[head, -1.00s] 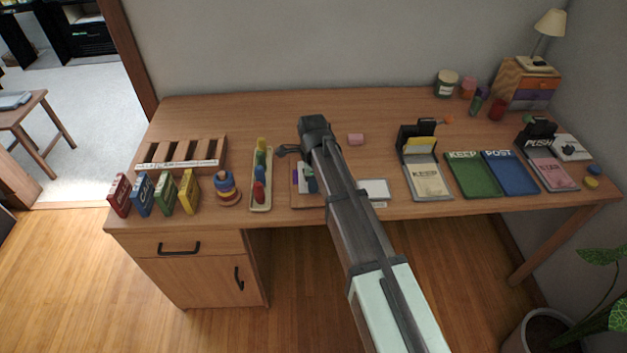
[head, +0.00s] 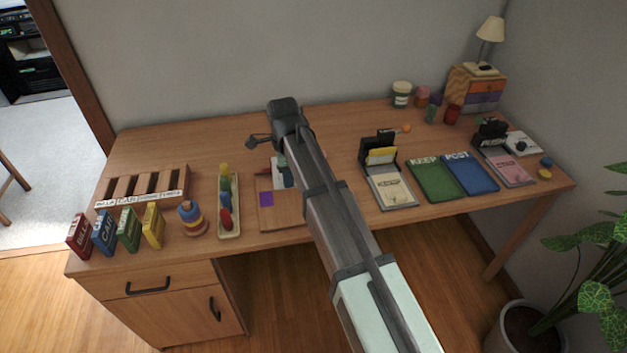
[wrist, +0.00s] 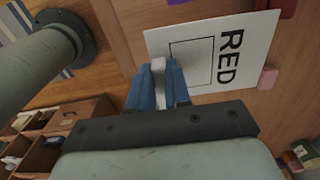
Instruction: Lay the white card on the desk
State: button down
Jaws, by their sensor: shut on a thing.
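The white card (wrist: 200,65) shows in the wrist view with "RED" and a black square outline printed on it. My gripper (wrist: 158,75) has blue fingers shut at the card's edge, with a pale part between them. The card lies over bare wood in that view; I cannot tell its height above the desk (head: 180,140). In the head view my gripper (head: 284,178) is over the middle of the desk, mostly hidden by my arm. A white bit of card shows beside the fingers, behind a wooden board with a purple square (head: 266,199).
A long tray of coloured pegs (head: 228,205) and a ring stacker (head: 192,218) stand left of the board. A cream notepad (head: 392,188) and the green KEEP (head: 434,180) and blue POST (head: 470,173) mats lie right. A pink block (wrist: 268,77) is near the card. The back-left desk is clear.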

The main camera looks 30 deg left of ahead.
jog(key=w+d+m, duration=0.1)
jog(key=w+d, duration=0.3)
jog(key=w, duration=0.3)
jog(key=w+d+m, duration=0.1)
jog(key=w+d, duration=0.2)
jog(key=w, duration=0.5)
jog(key=shift+w+a+f+n, duration=0.1)
jog(key=shift+f+n, duration=0.5)
jog(key=shift+f, duration=2.1)
jog(key=shift+w+a+f+n, duration=0.1)
jog(key=shift+f+n, duration=0.5)
jog(key=shift+f, duration=2.05)
jog(key=c, duration=1.5)
grip_release()
jog(key=shift+f, duration=0.15)
jog(key=shift+o, duration=0.7)
